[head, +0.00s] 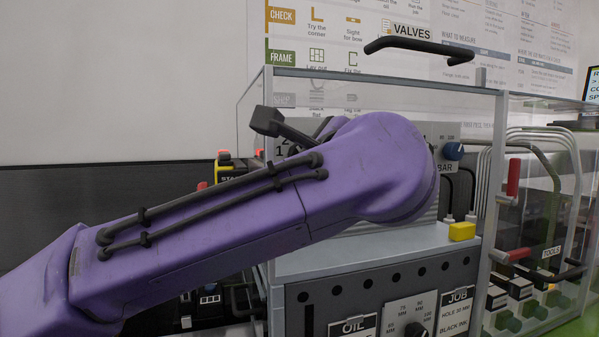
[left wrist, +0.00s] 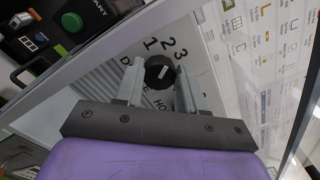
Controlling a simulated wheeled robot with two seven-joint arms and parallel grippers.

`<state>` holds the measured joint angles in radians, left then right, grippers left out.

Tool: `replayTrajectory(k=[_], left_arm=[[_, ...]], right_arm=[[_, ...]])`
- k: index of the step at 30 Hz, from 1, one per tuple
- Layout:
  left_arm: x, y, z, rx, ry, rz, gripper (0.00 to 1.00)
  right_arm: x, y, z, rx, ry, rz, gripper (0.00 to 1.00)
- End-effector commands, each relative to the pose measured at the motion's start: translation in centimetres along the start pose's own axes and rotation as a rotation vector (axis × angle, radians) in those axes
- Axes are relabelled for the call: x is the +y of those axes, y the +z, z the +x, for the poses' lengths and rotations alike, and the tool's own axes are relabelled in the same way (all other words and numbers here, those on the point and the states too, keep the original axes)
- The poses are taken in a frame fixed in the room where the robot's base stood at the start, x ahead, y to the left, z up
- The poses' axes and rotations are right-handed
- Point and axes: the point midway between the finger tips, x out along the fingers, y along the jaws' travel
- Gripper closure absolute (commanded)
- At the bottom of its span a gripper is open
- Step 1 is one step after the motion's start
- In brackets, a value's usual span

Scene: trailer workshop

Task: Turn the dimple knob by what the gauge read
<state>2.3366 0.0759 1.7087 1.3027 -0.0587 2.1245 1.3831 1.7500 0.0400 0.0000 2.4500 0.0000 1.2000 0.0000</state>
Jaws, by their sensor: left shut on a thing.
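The dimple knob (left wrist: 159,72) is a round black dial with a pale pointer mark, on a light grey panel in the left wrist view. The figures 1, 2 and 3 stand around it, with partly covered lettering below. My left gripper (left wrist: 158,84) has one finger on each side of the knob and is shut on it. In the head view my purple left arm covers the knob and most of the panel, and the gripper's fingers are hidden. I cannot make out a gauge reading. My right gripper is in neither view.
A clear-walled case with a grey frame (head: 386,80) surrounds the panel, with a black handle (head: 418,48) above. A green button (left wrist: 72,22) shows in the left wrist view.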

Motion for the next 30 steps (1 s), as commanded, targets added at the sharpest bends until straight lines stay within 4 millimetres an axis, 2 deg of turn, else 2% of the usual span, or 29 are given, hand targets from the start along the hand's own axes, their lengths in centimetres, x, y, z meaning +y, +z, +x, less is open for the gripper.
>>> replayTrajectory(k=[6,21,22,23,24,30], left_arm=[[0.24,-0.24,0.02,0.004,0.004,-0.062,0.91],[0.14,-0.16,0.01,0.005,0.004,-0.078,0.91],[0.14,-0.16,0.01,0.005,0.004,-0.078,0.51],[0.14,-0.15,0.01,0.004,0.004,-0.078,0.42],[0.13,-0.14,0.01,0.004,0.004,-0.078,0.35],[0.09,-0.06,0.02,0.002,0.003,-0.078,0.35]], right_arm=[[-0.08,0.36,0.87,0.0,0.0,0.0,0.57],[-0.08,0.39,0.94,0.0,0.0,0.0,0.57],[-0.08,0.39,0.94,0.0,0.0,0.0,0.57],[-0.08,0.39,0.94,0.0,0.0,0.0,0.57],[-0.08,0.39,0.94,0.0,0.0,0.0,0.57],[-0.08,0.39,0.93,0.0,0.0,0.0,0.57]])
